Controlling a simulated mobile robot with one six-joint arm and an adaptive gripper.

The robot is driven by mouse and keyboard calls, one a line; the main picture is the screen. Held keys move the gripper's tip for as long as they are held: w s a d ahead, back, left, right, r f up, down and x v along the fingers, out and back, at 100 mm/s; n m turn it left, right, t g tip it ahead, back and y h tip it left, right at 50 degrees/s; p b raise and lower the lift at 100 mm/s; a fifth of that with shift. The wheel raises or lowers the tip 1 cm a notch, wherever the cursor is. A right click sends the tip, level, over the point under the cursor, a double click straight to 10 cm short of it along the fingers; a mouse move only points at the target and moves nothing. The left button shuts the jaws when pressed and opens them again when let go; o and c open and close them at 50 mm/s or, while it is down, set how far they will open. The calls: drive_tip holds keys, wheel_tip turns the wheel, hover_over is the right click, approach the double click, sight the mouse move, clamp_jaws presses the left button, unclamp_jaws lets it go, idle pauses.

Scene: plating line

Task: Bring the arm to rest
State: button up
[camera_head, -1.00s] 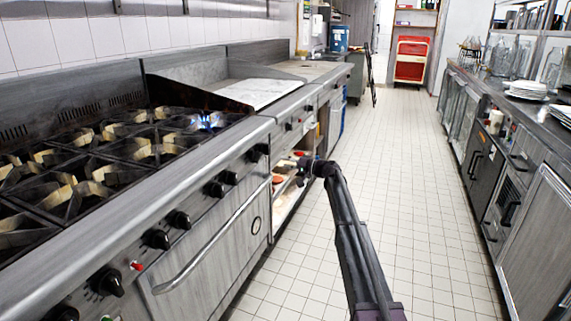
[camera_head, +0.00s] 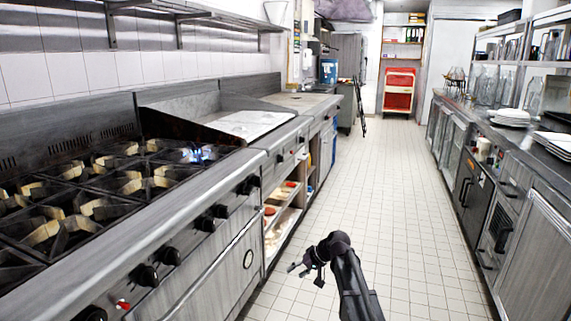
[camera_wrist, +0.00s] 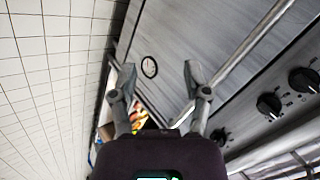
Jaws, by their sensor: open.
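My gripper (camera_head: 306,270) is at the end of my dark arm, low over the tiled aisle floor and to the right of the stove front. In the wrist view my gripper (camera_wrist: 158,82) shows two grey fingers spread apart with nothing between them. The oven door (camera_wrist: 170,50) with its round dial lies beyond the fingers, apart from them. My arm is bent, with the wrist raised and the fingers pointing left towards the stove.
The stove (camera_head: 115,180) with a lit blue flame runs along the left. Open shelves (camera_head: 281,222) with food sit below the counter. A right counter (camera_head: 510,150) holds plates and glass bottles. A red cart (camera_head: 398,90) stands at the back. The tiled aisle (camera_head: 400,190) is clear.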

drive_tip(key=s+d+f+m+g+h, duration=0.1)
drive_tip(key=s+d+f+h, duration=0.2)
drive_tip(key=s, duration=0.5)
drive_tip(key=s+d+h, duration=0.2)
drive_tip(key=s+d, duration=0.4)
drive_tip(key=s, duration=0.3)
drive_tip(key=s+d+f+m+g+h, duration=0.1)
drive_tip(key=s+d+f+h, duration=0.2)
drive_tip(key=s, duration=0.5)
wheel_tip(320, 180, up, 33)
drive_tip(key=d+p, duration=0.1)
drive_tip(key=p, duration=3)
drive_tip(key=shift+w+p, duration=0.3)
drive_tip(key=shift+p, duration=0.05)
drive_tip(key=shift+d, duration=0.1)
